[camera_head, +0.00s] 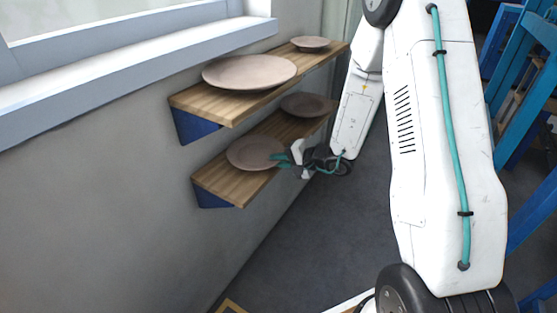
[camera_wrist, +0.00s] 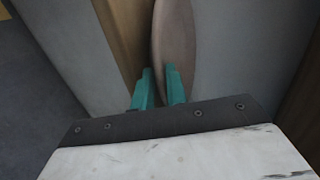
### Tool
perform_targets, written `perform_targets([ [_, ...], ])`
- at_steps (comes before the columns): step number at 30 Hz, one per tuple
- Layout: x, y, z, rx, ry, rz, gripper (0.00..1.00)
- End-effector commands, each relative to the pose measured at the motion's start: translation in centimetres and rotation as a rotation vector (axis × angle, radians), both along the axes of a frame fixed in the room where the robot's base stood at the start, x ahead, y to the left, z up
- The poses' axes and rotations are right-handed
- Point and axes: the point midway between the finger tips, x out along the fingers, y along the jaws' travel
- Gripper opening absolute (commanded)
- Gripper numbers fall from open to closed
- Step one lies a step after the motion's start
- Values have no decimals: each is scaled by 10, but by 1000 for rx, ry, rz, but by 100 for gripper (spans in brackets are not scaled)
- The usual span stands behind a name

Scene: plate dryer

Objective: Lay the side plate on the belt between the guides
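Pale brown plates lie on two wooden wall shelves in the head view. My gripper (camera_head: 283,160) is at the right rim of the front plate (camera_head: 254,153) on the lower shelf (camera_head: 222,187). In the wrist view my gripper (camera_wrist: 158,70) has its two teal fingers close together, on either side of the rim of this plate (camera_wrist: 174,35). A narrow gap shows between the fingers; whether they press on the rim cannot be told. The frames do not settle which plate is the side plate. The belt and guides are not in view.
A smaller, darker plate (camera_head: 308,105) lies farther back on the lower shelf. The upper shelf (camera_head: 190,103), close above, holds a large plate (camera_head: 249,72) and a small plate (camera_head: 312,44). Blue frames (camera_head: 520,110) stand at the right. Grey floor (camera_head: 310,240) is open below.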

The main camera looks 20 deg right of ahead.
Motion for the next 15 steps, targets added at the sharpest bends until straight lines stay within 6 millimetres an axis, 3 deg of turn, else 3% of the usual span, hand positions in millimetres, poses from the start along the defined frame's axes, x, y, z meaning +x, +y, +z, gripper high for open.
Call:
perform_targets([
  [10, 0, 1, 3, 0, -2, 2, 17],
  [15, -15, -13, 12, -1, -1, -2, 17],
])
